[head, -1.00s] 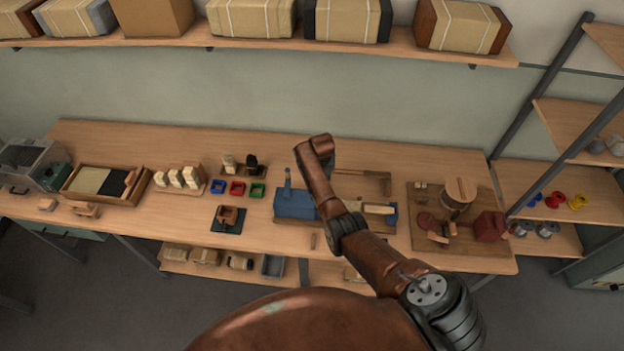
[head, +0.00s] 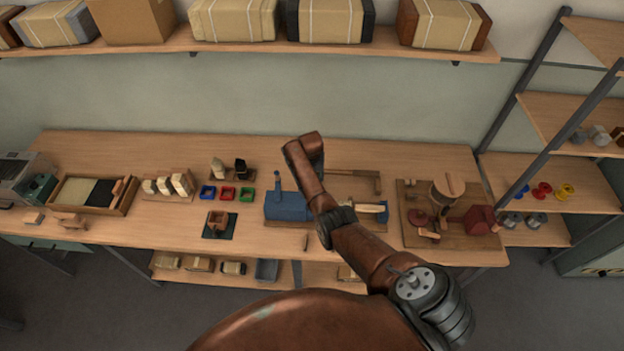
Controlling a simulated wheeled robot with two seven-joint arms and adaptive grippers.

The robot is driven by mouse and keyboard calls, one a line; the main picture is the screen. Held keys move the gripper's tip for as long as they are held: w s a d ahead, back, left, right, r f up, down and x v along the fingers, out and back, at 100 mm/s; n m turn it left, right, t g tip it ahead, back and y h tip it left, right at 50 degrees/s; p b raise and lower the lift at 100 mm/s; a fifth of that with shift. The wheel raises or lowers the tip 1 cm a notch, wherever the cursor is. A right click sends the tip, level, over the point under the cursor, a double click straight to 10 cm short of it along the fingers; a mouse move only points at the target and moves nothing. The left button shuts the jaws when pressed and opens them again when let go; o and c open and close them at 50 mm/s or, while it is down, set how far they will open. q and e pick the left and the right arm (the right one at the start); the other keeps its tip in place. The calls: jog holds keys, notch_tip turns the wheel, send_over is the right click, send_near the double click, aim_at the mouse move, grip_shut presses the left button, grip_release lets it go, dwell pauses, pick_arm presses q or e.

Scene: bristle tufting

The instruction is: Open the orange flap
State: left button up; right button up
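I cannot make out an orange flap in the head view. One of my copper-coloured arms (head: 365,255) reaches up from the lower right across the middle of the bench and hides part of the blue machine (head: 285,207) and its wooden base. No gripper fingers show on this arm, and my other gripper is not in view. A grey cabinet (head: 590,257) with a yellow and black striped mark is partly visible at the lower right edge.
The long wooden bench (head: 130,145) holds a divided tray (head: 125,203), small blue, red and green bins (head: 227,193), and a board (head: 410,240) with a drum and a red block. Wrapped boxes (head: 232,20) line the shelf above. A shelving rack (head: 545,170) with coloured spools stands right.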

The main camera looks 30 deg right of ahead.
pick_arm(q)
jog(key=shift+s, duration=0.15)
pick_arm(e)
notch_tip(320, 180, up, 12)
jog(key=s+a, duration=0.1)
jog(key=shift+s, duration=0.25)
jog(key=shift+f, duration=0.1)
dwell(0.5)
